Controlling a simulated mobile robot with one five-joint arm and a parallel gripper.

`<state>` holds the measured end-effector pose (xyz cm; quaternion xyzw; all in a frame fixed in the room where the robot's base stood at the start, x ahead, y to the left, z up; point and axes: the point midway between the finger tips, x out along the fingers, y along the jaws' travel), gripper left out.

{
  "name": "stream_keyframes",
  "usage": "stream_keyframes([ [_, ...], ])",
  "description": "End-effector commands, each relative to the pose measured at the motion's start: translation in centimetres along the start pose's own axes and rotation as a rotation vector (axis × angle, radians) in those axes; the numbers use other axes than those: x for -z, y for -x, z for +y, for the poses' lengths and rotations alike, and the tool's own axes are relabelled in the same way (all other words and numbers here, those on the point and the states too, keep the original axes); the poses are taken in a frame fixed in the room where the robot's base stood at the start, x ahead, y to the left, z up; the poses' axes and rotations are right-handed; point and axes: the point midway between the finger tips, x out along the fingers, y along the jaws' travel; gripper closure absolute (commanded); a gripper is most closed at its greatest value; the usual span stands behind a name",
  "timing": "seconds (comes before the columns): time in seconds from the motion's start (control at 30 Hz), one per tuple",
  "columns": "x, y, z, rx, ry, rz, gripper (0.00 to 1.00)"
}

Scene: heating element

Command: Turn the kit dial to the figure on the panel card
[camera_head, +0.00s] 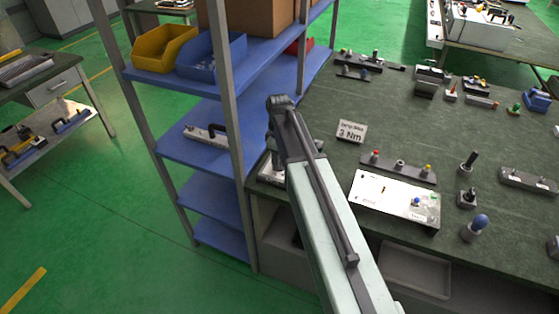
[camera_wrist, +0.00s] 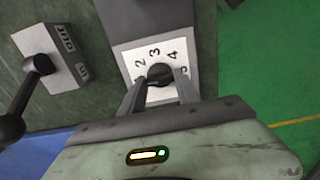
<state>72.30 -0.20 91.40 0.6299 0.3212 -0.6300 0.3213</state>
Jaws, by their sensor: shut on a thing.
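The dial is a dark round knob (camera_wrist: 159,73) on a white scale plate (camera_wrist: 128,62) in the wrist view. The figures 2, 3, 4 and part of a 5 show around the knob's far side. My gripper (camera_wrist: 161,80) has one finger on each side of the knob and is shut on it. I cannot tell which figure the knob points to. In the head view, the panel card (camera_head: 352,132) stands on the green bench and reads 3 Nm, under a smaller line too small to read.
In the wrist view, a grey block (camera_wrist: 62,60) marked OUT and IN, with a black lever (camera_wrist: 32,72), stands left of the dial. In the head view, a blue shelf rack (camera_head: 238,150) stands close left of my arm. A white panel (camera_head: 385,190) lies to the right.

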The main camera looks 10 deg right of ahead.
Motion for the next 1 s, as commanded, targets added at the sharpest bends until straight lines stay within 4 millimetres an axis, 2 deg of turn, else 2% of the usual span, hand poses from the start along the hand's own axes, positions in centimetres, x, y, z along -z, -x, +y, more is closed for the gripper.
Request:
stream_keyframes([
  [0.37, -0.04, 0.00, 0.02, 0.000, -0.104, 0.000, 1.00],
  [1.0, -0.10, -0.02, 0.02, 0.001, -0.680, -0.001, 1.00],
])
